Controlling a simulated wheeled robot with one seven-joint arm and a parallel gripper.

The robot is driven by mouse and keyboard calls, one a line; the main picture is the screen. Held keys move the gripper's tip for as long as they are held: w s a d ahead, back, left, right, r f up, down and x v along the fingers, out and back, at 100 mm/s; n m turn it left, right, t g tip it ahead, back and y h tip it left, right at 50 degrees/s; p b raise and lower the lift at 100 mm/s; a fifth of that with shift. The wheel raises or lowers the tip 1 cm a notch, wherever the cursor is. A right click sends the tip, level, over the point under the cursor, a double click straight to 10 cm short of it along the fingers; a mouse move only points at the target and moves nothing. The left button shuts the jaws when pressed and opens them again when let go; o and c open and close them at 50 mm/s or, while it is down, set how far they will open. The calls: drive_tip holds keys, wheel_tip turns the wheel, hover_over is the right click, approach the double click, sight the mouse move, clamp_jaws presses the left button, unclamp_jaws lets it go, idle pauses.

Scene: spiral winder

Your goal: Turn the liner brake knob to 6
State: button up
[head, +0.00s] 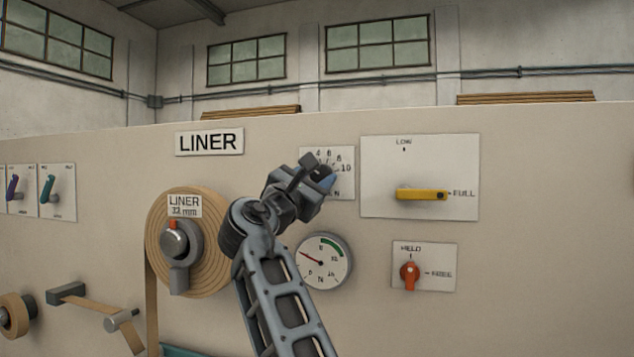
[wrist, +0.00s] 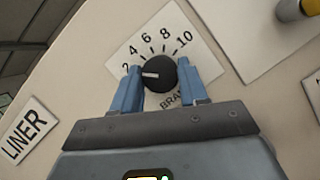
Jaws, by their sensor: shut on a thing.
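The brake knob (wrist: 160,72) is a round black knob with a white pointer mark, on a white plate (wrist: 199,56) numbered 2 to 10. In the wrist view its mark points left, close to the 2 and away from the 6. My gripper (wrist: 157,76) is shut on the knob, one blue finger on each side. In the head view my gripper (head: 318,178) covers the knob and the lower left of its plate (head: 345,186); some of the upper numbers show.
Right of the plate is a panel with a yellow lever (head: 422,195) at FULL. Below are a round gauge (head: 323,261) and a red-orange switch (head: 410,275). A tan liner roll (head: 210,273) with a grey hub stands left of my arm.

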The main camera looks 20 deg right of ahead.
drive_tip(key=m+g, duration=0.1)
drive_tip(key=m, duration=0.3)
drive_tip(key=m+g+p, duration=0.1)
drive_tip(key=m+g, duration=0.1)
drive_tip(key=m, duration=0.2)
drive_tip(key=shift+w+r, duration=0.1)
drive_tip(key=shift+r, duration=0.1)
drive_tip(key=m+g, duration=0.1)
drive_tip(key=m, duration=0.1)
drive_tip(key=m+g+p, duration=0.1)
drive_tip(key=m, duration=0.2)
drive_tip(key=shift+a+y, duration=0.1)
drive_tip(key=shift+y, duration=0.2)
drive_tip(key=shift+m, duration=0.4)
drive_tip(key=o, duration=1.1)
drive_tip(key=shift+c, duration=0.2)
drive_tip(key=v, duration=0.7)
drive_tip(key=shift+s+a, duration=0.2)
drive_tip(key=shift+a, duration=0.1)
drive_tip(key=shift+r, duration=0.1)
